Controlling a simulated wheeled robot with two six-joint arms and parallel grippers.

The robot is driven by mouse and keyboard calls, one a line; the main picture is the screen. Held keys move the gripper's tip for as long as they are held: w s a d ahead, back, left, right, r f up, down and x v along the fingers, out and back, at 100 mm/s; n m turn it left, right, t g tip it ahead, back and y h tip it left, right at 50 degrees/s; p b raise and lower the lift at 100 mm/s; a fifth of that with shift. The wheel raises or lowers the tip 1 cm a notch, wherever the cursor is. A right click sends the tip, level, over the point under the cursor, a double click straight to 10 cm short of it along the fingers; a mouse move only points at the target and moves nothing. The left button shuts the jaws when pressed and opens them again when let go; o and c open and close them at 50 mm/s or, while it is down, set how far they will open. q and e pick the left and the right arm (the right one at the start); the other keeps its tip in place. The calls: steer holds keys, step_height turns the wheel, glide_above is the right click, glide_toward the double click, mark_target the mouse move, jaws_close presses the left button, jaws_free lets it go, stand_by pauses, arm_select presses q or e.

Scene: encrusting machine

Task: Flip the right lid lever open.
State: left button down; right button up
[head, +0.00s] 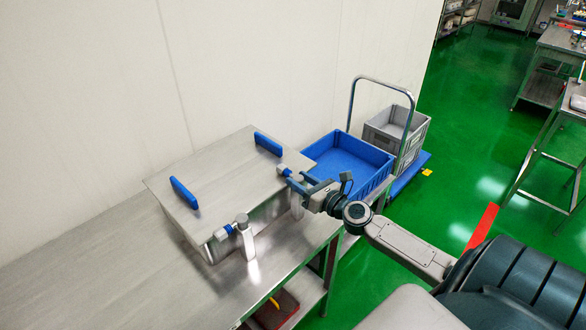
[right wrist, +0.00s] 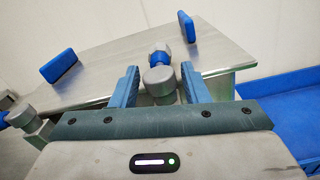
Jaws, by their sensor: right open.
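A steel box with a flat steel lid (head: 220,170) stands on the steel table. The right lid lever (right wrist: 160,78), a grey round end with a blue collar, sits at the lid's front edge. My right gripper (head: 291,181) is at this lever, its arm coming in from the right. In the right wrist view its two blue fingers (right wrist: 160,88) stand open, one on each side of the lever, with gaps visible. The gripper hides part of the lever in the head view. The left lid lever (head: 233,229) has a similar blue part. My left gripper is not in view.
Two blue handles (head: 184,193) (head: 268,144) stand up on the lid. A blue tray (head: 345,163) lies right of the box, with a grey crate (head: 397,129) behind it. The steel table (head: 100,262) is bare left of the box.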

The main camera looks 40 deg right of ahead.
mark_target(298, 179)
steer(key=shift+w+a+p, duration=0.15)
steer(key=shift+w+p, duration=0.15)
steer(key=shift+w, duration=0.5)
steer(key=shift+w+a+p, duration=0.1)
steer(key=shift+w+p, duration=0.2)
steer(key=shift+w, duration=0.45)
steer(key=shift+c, duration=0.3)
jaws_close()
